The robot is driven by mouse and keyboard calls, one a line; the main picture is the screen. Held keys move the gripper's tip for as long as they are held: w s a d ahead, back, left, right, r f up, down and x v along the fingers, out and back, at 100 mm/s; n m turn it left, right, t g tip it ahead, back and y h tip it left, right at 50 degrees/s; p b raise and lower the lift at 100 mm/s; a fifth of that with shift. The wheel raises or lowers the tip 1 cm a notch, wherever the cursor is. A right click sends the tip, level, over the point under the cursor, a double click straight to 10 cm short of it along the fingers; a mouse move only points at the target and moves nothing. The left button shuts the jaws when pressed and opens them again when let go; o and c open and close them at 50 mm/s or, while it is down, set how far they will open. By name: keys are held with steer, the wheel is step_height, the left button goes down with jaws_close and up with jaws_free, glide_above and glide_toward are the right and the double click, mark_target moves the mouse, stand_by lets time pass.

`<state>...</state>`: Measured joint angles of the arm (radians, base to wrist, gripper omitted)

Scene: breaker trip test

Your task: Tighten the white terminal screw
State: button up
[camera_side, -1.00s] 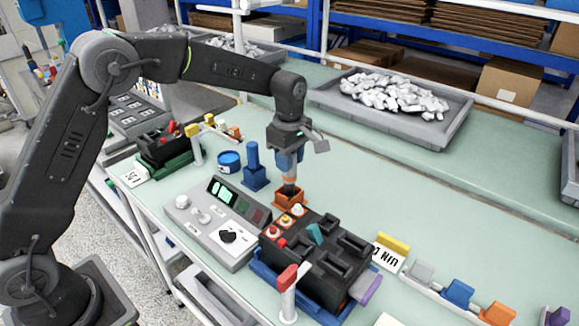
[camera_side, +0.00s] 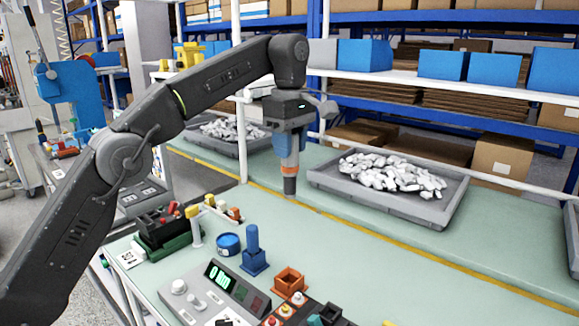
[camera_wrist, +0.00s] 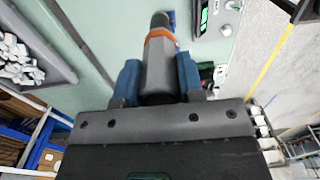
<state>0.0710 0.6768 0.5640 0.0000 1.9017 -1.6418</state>
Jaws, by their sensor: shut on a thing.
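My gripper (camera_side: 289,143) is shut on a grey screwdriver-like tool (camera_side: 290,184) with an orange band. The tool hangs upright, tip down, high above the bench. In the wrist view the tool (camera_wrist: 160,58) sits between the blue fingers of my gripper (camera_wrist: 158,82). The white terminal screw (camera_side: 297,298) is at the lower edge of the side view, on the black breaker block (camera_side: 331,315), which is mostly cut off. A yellow screw (camera_side: 285,310) and a red screw (camera_side: 271,321) sit beside it. The tool is well apart from the screws.
An empty orange holder (camera_side: 288,279) stands behind the screws. Left of it are a blue holder with a post (camera_side: 252,252), a blue round tin (camera_side: 229,244) and a test meter (camera_side: 205,300). A grey tray of pale parts (camera_side: 430,212) is at the back.

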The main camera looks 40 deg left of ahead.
steer(key=shift+r, duration=0.75)
steer(key=shift+s+d, duration=0.15)
steer(key=shift+d, duration=0.2)
steer(key=s+d+f, duration=0.8)
steer(key=d+f, duration=0.1)
steer(key=shift+s, duration=0.3)
step_height(320, 180, down, 7)
steer(key=shift+r, duration=0.2)
steer(key=shift+f, duration=0.8)
stand_by(2.5)
steer(key=shift+r, duration=0.1)
stand_by(0.9)
